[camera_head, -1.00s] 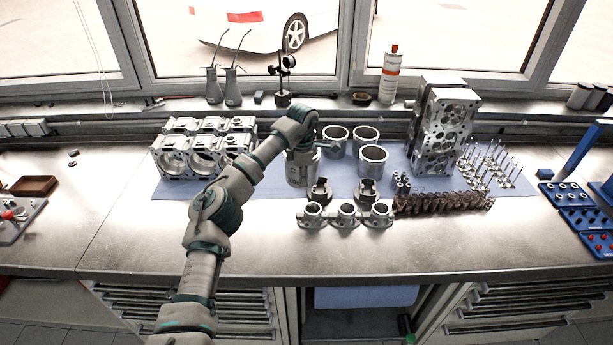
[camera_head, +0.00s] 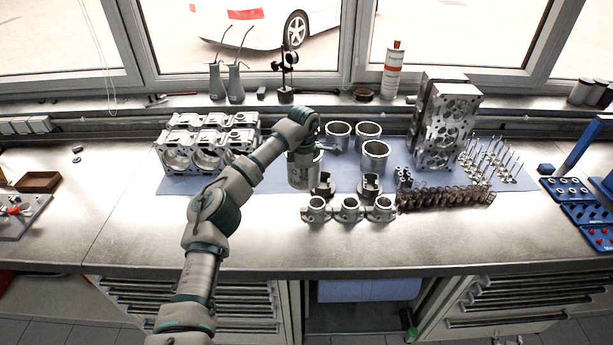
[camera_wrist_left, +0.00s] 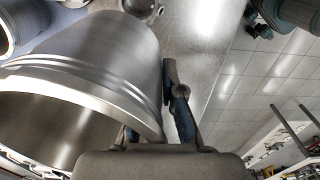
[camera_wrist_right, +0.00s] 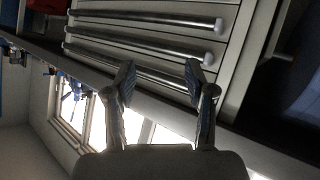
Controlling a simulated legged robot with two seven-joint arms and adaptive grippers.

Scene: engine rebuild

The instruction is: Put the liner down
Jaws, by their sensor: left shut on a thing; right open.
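A grey metal cylinder liner (camera_head: 301,175) stands upright at the blue mat in the middle of the bench in the head view. My left gripper (camera_head: 310,148) is at its top and shut on its wall. In the left wrist view the same liner (camera_wrist_left: 110,60) fills the left side, with one finger along its outer wall; the other finger is mostly hidden. I cannot tell whether its base touches the mat. Three similar liners stand beyond and to its right, one of them nearest (camera_head: 375,160). My right gripper (camera_wrist_right: 160,85) is open and empty, facing drawer fronts, outside the head view.
The blue mat (camera_head: 250,184) also carries an engine block (camera_head: 205,150) at left and a cylinder head (camera_head: 443,125) at right. Pistons (camera_head: 371,186) and bearing parts (camera_head: 348,208) lie close in front of the held liner. The bench front (camera_head: 200,240) is clear.

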